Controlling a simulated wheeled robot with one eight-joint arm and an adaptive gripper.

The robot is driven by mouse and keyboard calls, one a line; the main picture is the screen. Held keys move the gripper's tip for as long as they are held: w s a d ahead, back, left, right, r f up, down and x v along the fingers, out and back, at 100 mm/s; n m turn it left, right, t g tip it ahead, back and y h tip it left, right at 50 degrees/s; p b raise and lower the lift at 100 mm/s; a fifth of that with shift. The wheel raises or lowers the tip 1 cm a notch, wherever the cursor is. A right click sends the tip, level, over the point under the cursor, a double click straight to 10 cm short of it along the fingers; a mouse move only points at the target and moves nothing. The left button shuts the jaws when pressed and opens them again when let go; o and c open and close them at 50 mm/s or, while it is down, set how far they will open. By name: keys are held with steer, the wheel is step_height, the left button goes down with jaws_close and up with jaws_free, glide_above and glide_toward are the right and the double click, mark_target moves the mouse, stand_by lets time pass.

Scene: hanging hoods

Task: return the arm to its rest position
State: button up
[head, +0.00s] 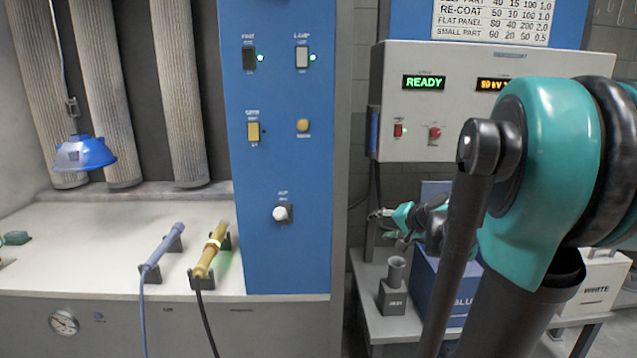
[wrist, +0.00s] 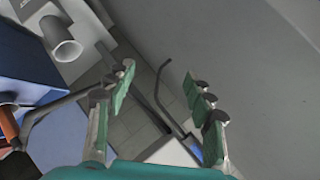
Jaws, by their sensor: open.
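My gripper (head: 390,215) shows in the head view beyond my arm, small and partly hidden by it. It is near the small grey stand with a round cup (head: 393,275), at the right of the blue panel. In the wrist view my gripper (wrist: 158,80) has its two green-padded fingers spread apart with nothing between them. Floor tiles and a thin dark bent rod show behind the gap. My arm's teal and dark links fill the right of the head view and hide part of the bench.
A blue bin (head: 440,285) and a white box (head: 600,280) stand near my arm. The control box (head: 450,130) reads READY. Left are the blue switch panel (head: 280,175), a hanging blue hood (head: 85,152), a blue wand (head: 163,247) and a yellow wand (head: 210,250).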

steer(key=s+f+n+g+h, duration=0.2)
steer(key=s+f+n+g, duration=0.1)
steer(key=s+f, duration=0.6)
steer(key=s+f+n+g+h, duration=0.2)
steer(key=s+f, duration=0.7)
steer(key=s, duration=0.6)
steer(key=shift+n+g+h, duration=0.4)
steer(key=shift+n+h, duration=0.3)
steer(key=shift+n, duration=0.1)
